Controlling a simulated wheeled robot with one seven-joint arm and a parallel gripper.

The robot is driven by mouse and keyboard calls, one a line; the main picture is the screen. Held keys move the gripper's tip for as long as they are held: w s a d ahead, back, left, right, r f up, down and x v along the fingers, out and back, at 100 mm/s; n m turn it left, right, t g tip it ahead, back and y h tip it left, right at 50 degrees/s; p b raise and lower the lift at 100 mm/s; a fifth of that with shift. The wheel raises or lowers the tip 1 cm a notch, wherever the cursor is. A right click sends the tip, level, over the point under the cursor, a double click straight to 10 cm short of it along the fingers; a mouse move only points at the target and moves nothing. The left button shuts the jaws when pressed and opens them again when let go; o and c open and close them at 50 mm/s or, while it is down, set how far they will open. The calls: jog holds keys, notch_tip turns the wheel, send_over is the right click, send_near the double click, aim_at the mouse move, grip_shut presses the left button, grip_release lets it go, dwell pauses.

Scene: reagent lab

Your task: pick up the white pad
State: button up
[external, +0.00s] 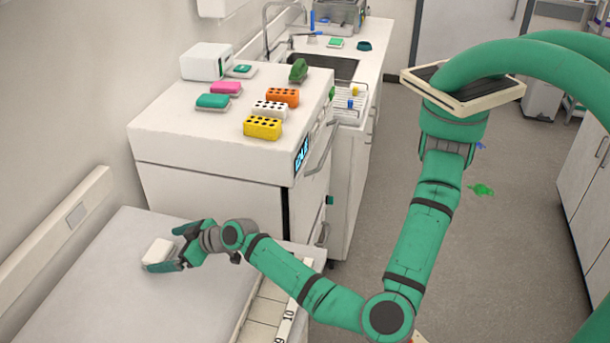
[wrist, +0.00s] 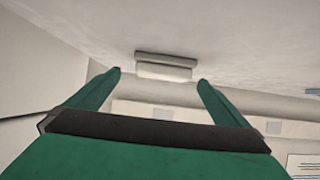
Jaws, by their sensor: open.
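The white pad (external: 158,251) lies on the pale grey lower counter at the left in the external view. My gripper (external: 166,249) is low over that counter, pointing left, with one finger on the far side of the pad and one on the near side. In the wrist view the white pad (wrist: 164,71) shows beyond and between the fingertips of my gripper (wrist: 159,78), with a grey strip along its upper edge. The gripper is open, with a gap showing on both sides of the pad in the wrist view. Contact with the pad cannot be told.
A taller white bench (external: 160,125) behind holds a pink pad (external: 226,88), a teal pad (external: 213,101), several coloured hole blocks such as a yellow one (external: 262,127), and a white box (external: 206,61). A wall lies left. The lower counter around the pad is clear.

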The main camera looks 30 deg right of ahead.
aim_at(159, 251)
jog(key=shift+a+x, duration=0.2)
jog(key=shift+x, duration=2.15)
jog(key=shift+s+r, duration=0.1)
jog(key=shift+s, duration=0.1)
jog(key=c, duration=1.1)
jog(key=shift+c, duration=0.3)
